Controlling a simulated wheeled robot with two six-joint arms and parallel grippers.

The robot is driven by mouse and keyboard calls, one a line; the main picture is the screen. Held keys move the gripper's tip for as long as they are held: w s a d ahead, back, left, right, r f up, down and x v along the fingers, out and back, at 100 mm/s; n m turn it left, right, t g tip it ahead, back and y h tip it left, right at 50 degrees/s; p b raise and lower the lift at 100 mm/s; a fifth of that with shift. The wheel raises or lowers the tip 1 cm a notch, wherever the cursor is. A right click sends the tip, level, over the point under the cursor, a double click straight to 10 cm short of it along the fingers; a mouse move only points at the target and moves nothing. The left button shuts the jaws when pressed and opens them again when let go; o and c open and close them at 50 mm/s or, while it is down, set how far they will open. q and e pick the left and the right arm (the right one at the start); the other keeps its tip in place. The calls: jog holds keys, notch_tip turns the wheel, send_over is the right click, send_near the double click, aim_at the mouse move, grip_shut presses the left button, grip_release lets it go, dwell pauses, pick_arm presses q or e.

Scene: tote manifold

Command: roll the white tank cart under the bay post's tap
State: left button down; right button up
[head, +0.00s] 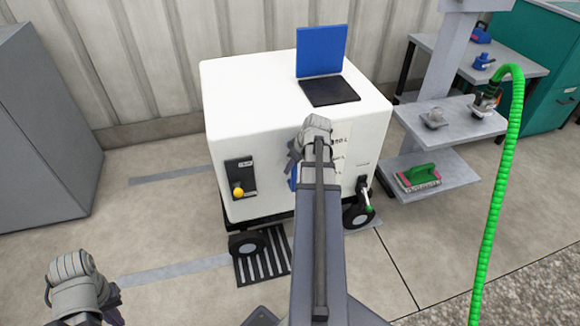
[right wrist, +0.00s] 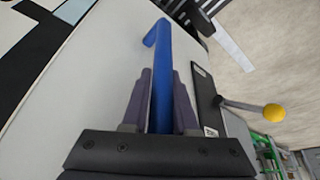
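The white tank cart (head: 275,115) stands on black wheels in the middle of the head view, with its blue lid (head: 321,50) raised above a dark opening. My right gripper (head: 294,165) is at the cart's near face. In the right wrist view its two fingers lie against both sides of a blue handle bar (right wrist: 161,85), shut on it. The grey bay post (head: 447,55) stands right of the cart; its top is cut off and I cannot make out a tap for certain. My left gripper (head: 112,302) is low at the left, away from the cart; its fingers are unclear.
A yellow-knobbed lever (head: 238,191) and a green-tipped valve (head: 367,198) stick out of the cart's near face. A floor grate (head: 262,262) lies by the left front wheel. A green hose (head: 497,200) hangs at right, beside shelves (head: 455,120). A grey cabinet (head: 45,130) stands left.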

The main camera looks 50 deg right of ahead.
jog(key=shift+o, duration=1.4)
jog(key=shift+s+d, duration=0.2)
jog(key=shift+d, duration=0.1)
jog(key=shift+o, duration=0.7)
jog(key=shift+a, duration=0.1)
jog(key=shift+r, duration=0.1)
jog(key=p+v, duration=0.7)
jog(key=shift+r, duration=0.3)
jog(key=shift+s, duration=0.2)
